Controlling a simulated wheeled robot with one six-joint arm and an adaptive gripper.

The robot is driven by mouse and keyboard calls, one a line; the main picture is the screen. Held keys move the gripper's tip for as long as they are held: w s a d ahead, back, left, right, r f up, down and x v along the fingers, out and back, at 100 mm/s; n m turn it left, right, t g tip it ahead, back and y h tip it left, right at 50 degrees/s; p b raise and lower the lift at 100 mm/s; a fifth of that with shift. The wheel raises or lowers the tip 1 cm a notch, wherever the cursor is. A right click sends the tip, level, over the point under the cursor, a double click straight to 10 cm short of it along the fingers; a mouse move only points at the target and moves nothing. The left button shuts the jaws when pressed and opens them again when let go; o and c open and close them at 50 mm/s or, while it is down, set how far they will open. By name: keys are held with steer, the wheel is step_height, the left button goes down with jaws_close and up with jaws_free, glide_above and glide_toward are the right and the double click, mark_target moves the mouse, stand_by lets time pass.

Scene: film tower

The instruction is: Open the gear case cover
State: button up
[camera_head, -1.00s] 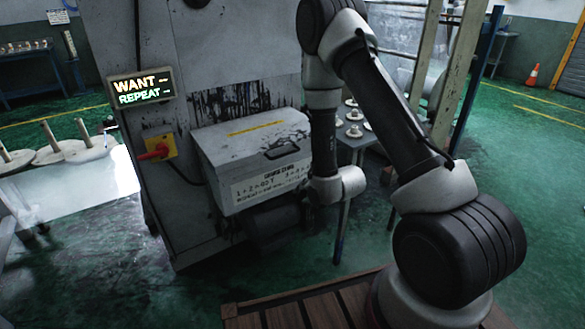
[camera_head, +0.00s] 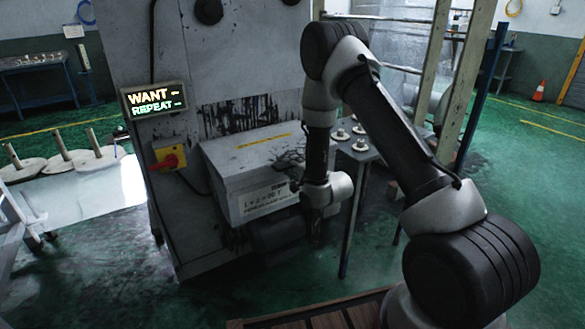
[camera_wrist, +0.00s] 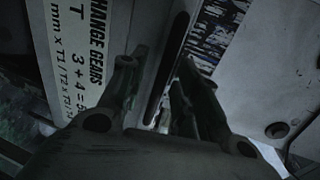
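The gear case is a grey box on the front of the machine, with its cover (camera_head: 245,146) lying flat and closed on top and a yellow strip across it. A white label (camera_head: 262,202) is on the front face. My gripper (camera_wrist: 155,70) shows in the wrist view with its fingers apart. A long dark bar, seemingly the cover's handle (camera_wrist: 168,60), appears between the fingers against the grey surface; I cannot tell whether they touch it. The label (camera_wrist: 82,50) lies left of the fingers. In the head view my wrist hides the right end of the case.
A red switch on a yellow plate (camera_head: 168,158) and a lit sign reading WANT and REPEAT (camera_head: 155,100) are left of the case. A small table with metal parts (camera_head: 358,152) stands close on the right. Green floor is open in front.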

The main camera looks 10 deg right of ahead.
jaws_close()
